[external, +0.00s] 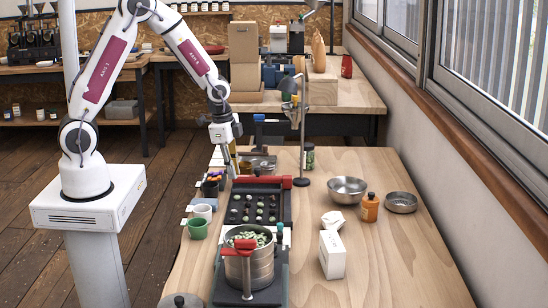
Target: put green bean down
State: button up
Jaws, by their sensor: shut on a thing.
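My gripper (230,172) points down over the far left part of the wooden workbench, behind a dark tray (287,211). It is shut on the green bean, which is too small and too far off to make out between the fingertips. Several small green beans (259,212) sit spaced out in the dark tray. More pale green beans (249,236) fill a round metal pot (250,271) at the front of the bench.
Green (197,229) and white (203,212) cups stand left of the tray. A metal stand (302,140) rises behind it. At right are a steel bowl (347,188), an orange bottle (369,208), a white box (332,256) and a sieve (401,202). The bench's front right is clear.

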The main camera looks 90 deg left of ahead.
jog(key=d+n, duration=0.3)
jog(key=d, duration=1.5)
jog(key=shift+w+d+r, duration=0.3)
jog(key=shift+w+r, duration=0.05)
jog(key=shift+r, duration=0.1)
jog(key=shift+a+n, duration=0.1)
jog(key=shift+n, duration=0.2)
jog(key=shift+n+g, duration=0.4)
jog(key=shift+n, duration=0.1)
jog(key=w+a+f, duration=0.1)
jog(key=w+a, duration=0.1)
jog(key=w, duration=0.2)
jog(key=w+a+f, duration=0.1)
jog(key=w+a, duration=0.2)
jog(key=w+a+f, duration=0.2)
jog(key=w+a, duration=0.1)
jog(key=w, duration=0.1)
jog(key=shift+w+a, duration=0.1)
jog(key=shift+w, duration=0.2)
jog(key=w+a+r+m, duration=0.3)
jog(key=w, duration=0.5)
jog(key=shift+w+t, duration=0.3)
jog(key=shift+w, duration=0.1)
